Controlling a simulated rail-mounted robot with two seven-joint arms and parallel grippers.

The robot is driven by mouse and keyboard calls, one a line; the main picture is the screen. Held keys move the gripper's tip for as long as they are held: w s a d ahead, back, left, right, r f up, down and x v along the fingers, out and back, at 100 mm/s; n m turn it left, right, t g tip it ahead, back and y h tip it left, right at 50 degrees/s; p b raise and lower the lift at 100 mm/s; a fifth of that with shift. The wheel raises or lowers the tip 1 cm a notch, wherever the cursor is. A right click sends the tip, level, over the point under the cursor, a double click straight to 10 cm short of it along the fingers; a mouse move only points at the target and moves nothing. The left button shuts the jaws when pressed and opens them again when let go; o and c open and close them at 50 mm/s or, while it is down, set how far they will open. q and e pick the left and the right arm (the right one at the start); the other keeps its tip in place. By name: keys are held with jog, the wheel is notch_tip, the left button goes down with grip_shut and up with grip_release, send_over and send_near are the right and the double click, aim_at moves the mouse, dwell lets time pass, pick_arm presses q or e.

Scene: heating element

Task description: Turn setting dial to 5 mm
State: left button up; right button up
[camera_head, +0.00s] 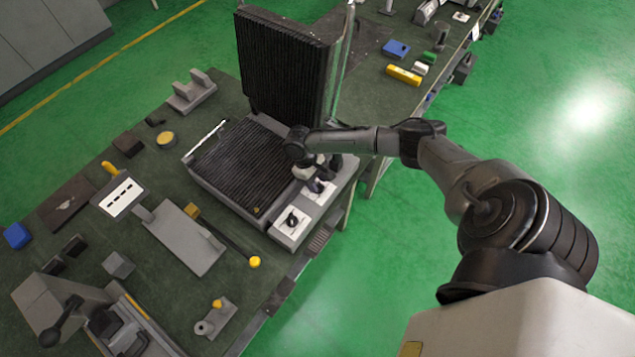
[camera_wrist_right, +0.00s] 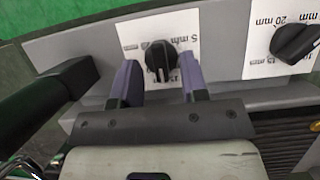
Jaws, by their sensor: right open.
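The setting dial (camera_wrist_right: 161,58) is a black round knob on a white label marked "5 mm" in the right wrist view. The knob lies between the two purple-padded fingers of my right gripper (camera_wrist_right: 158,82), near their tips. The fingers are apart, with small gaps on both sides of the knob. A second black dial (camera_wrist_right: 295,40) on a label reading "20 mm" is at the right. In the head view my right gripper (camera_head: 318,182) is over the front panel of the heating element (camera_head: 240,160), hiding most of the dial there. My left gripper does not show.
The second dial (camera_head: 292,220) is near the panel's front corner in the head view. The ribbed lid (camera_head: 285,65) stands upright behind. A dark handle (camera_wrist_right: 45,98) is left of my fingers in the wrist view. Other tools, including a grey plate (camera_head: 185,238), lie on the bench.

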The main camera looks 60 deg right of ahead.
jog(key=shift+s+f, duration=0.2)
jog(key=shift+f, duration=0.3)
grip_shut()
